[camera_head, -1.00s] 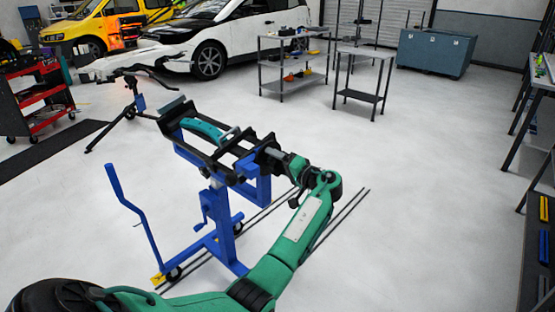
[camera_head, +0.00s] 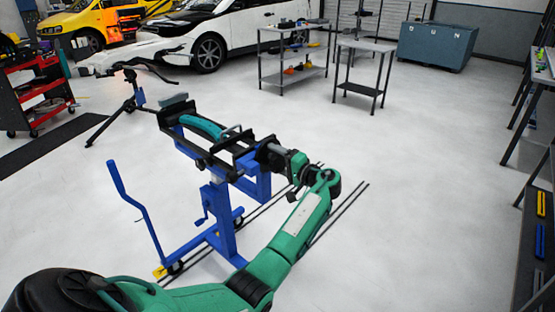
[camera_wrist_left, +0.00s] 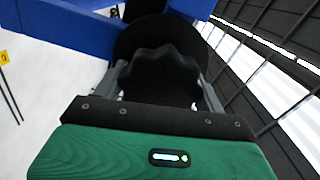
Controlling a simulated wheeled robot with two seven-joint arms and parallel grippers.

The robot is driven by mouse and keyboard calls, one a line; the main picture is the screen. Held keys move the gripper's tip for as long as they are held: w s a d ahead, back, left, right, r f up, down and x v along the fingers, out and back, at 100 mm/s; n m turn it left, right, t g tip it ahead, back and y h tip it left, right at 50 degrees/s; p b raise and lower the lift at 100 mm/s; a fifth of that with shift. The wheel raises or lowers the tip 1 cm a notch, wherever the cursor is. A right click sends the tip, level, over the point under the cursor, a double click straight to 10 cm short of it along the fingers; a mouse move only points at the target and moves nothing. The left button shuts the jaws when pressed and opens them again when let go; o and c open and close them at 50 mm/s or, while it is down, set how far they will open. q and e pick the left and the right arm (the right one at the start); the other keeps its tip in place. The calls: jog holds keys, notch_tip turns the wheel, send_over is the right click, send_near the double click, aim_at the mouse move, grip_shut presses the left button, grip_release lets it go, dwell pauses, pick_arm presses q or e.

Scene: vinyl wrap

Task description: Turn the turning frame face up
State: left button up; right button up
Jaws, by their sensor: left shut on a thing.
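The turning frame (camera_head: 222,159) is a black rack on a blue wheeled stand (camera_head: 222,225). It carries a curved teal part (camera_head: 204,127) and lies tilted, with its long side running from upper left to lower right. My left gripper (camera_head: 270,153) is at its right end. In the left wrist view, the gripper's grey fingers (camera_wrist_left: 160,85) are shut on a black scalloped knob (camera_wrist_left: 160,62) in front of a round black disc. The frame's front and back cannot be told apart with certainty. My right gripper is out of view.
A blue crank handle (camera_head: 135,205) rises left of the stand. A black tripod stand (camera_head: 130,105) is behind it at left. A red tool cart (camera_head: 40,90) and grey tables (camera_head: 365,68) stand farther back. The floor at right is mostly clear.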

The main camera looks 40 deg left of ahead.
pick_arm(q)
jog(key=o, duration=1.4)
jog(key=shift+d, duration=0.25)
jog(key=d, duration=0.4)
jog(key=d+b, duration=0.1)
jog(key=d, duration=0.4)
jog(key=s+d+b, duration=0.1)
jog(key=d, duration=0.3)
jog(key=shift+d, duration=0.2)
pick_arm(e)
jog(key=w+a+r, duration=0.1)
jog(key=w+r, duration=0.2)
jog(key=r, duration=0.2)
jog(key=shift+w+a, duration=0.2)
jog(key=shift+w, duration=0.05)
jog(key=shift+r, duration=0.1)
